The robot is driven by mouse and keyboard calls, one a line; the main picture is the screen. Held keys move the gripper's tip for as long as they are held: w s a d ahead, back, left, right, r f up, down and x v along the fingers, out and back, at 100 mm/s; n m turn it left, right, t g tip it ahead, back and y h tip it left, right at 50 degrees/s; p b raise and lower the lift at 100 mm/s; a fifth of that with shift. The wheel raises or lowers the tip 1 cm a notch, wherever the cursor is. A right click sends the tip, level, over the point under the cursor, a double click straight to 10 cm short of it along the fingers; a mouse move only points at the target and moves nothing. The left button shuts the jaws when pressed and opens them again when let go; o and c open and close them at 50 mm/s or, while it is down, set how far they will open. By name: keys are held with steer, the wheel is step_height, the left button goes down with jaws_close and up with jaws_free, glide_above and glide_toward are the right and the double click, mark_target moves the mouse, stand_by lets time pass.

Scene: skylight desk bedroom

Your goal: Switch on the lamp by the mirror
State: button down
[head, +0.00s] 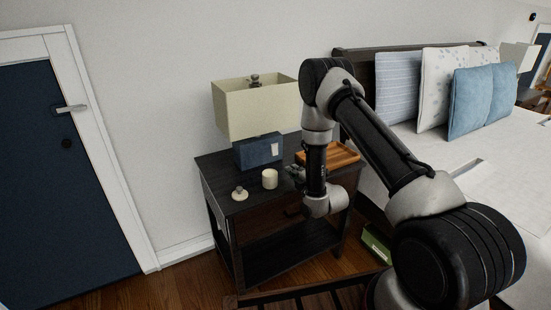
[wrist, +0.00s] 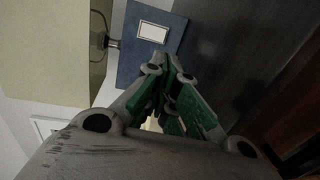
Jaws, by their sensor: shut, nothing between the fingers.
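A lamp with a cream shade (head: 255,108) and a dark blue block base (head: 257,153) stands on a dark nightstand. A pale rectangular switch (head: 275,150) is on the base's face; it also shows as a white plate in the wrist view (wrist: 153,32). The shade looks plain, with no clear glow. My gripper (wrist: 168,66) is shut and empty, its tips pointing at the blue base just below the switch in the wrist view. Whether they touch it I cannot tell. In the head view my gripper (head: 297,173) is right of the base. No mirror is in view.
On the nightstand (head: 215,170) are a white cup (head: 270,179), a small pale knobbed object (head: 239,194) and a wooden tray (head: 340,154). The bed with pillows (head: 440,90) is on the right, with another lamp (head: 519,55) beyond. A dark blue door (head: 55,170) is left.

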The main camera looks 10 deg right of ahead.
mark_target(271, 155)
steer(key=x, duration=1.4)
steer(key=shift+w+a+f, duration=0.1)
steer(key=shift+w, duration=0.25)
steer(key=shift+s, duration=0.1)
